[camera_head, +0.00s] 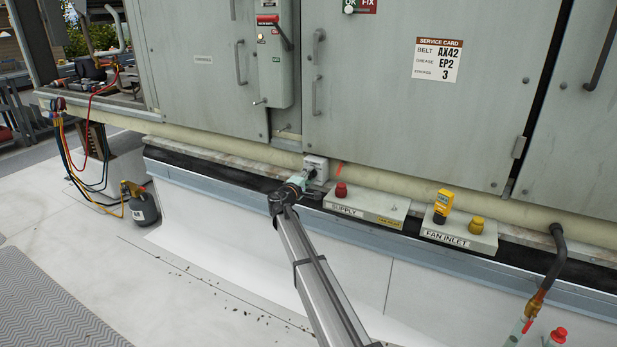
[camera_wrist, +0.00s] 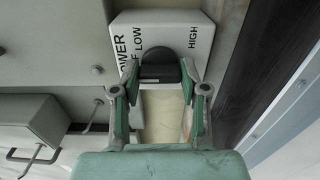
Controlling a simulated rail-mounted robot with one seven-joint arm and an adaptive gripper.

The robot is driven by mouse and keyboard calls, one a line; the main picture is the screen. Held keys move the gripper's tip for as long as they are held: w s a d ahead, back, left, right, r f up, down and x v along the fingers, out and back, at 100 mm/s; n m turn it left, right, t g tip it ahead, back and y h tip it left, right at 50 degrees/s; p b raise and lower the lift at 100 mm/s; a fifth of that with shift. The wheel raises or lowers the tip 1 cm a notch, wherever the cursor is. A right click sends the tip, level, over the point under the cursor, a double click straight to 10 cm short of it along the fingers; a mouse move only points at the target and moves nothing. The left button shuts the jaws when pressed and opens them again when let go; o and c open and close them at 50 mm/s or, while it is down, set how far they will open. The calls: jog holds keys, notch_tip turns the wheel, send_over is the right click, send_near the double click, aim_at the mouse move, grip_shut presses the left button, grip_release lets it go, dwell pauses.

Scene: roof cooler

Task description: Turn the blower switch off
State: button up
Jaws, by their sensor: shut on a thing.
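The blower switch is a small white box (camera_wrist: 175,22) with a round black knob (camera_wrist: 160,66) in the wrist view. Its lettering reads sideways: LOW lies above the knob, HIGH to the right, and the blower and OFF words are partly cut off at left. In the head view the switch box (camera_head: 317,163) sits at the foot of the cabinet. My gripper (camera_wrist: 159,72) is shut on the knob, one green-padded finger at each side. I cannot tell where the knob points.
Right of the switch stand a SUPPLY box (camera_head: 372,210) with a red knob and a FAN INLET box (camera_head: 478,240) with a yellow meter. A grey panel with a lever switch (camera_head: 273,60) is above. A pale pipe (camera_head: 395,185) runs along the cabinet foot. The floor at front left is open.

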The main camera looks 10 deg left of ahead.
dwell(0.3)
jog(key=o, duration=1.1)
jog(key=shift+d, duration=0.1)
jog(key=shift+o, duration=0.2)
jog(key=v, duration=1.2)
